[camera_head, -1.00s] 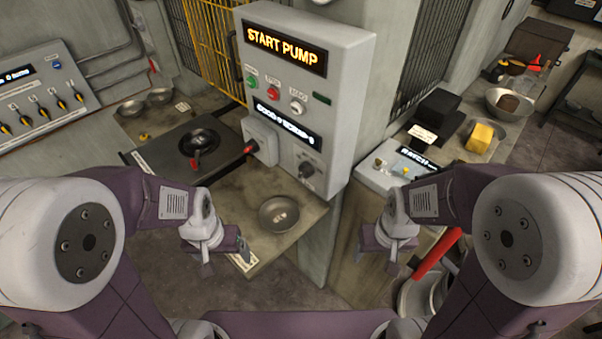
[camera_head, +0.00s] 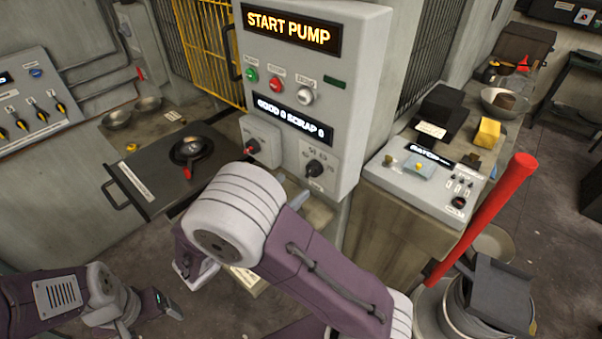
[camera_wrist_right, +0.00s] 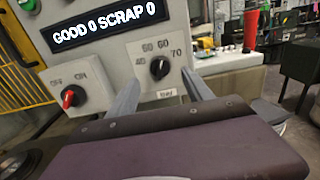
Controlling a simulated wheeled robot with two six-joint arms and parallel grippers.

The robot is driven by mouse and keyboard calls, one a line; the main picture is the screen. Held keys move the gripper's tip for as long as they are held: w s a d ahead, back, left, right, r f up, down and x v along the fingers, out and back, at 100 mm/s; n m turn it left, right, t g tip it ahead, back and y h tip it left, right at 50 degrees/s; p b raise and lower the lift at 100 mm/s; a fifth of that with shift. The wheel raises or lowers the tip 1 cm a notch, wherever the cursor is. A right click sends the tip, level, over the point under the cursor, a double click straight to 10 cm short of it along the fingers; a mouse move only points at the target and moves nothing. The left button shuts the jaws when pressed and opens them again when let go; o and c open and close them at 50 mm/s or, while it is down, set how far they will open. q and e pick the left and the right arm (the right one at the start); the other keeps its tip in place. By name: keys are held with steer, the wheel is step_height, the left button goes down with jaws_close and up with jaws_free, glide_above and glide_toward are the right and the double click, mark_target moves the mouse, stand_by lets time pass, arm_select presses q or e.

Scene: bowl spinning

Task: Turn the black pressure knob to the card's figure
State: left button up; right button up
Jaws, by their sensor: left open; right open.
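The black pressure knob (camera_head: 314,168) sits on a grey plate at the lower right of the machine panel. It also shows in the right wrist view (camera_wrist_right: 159,67), with figures around it that appear to run from 40 to 70; its exact setting is unclear. My right gripper (camera_wrist_right: 160,80) has its fingers apart, either side of the knob in the picture, with nothing between them; contact is not visible. In the head view my right arm hides most of it. My left gripper (camera_head: 172,308) is open and empty, low at the left. A white card (camera_head: 431,130) stands on the right bench; its writing is unreadable.
A red-handled switch (camera_head: 251,148) is left of the knob. The panel reads START PUMP above and GOOD 0 SCRAP 0 below. A dark plate with a bowl (camera_head: 190,150) is at left. A grey control box (camera_head: 420,180) and red-handled bin are at right.

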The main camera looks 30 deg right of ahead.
mark_target(308, 173)
steer(key=p+x, duration=0.1)
steer(key=x, duration=0.6)
steer(key=shift+d, duration=0.3)
steer(key=shift+w+a, duration=0.1)
steer(key=shift+a, duration=0.05)
jaws_close()
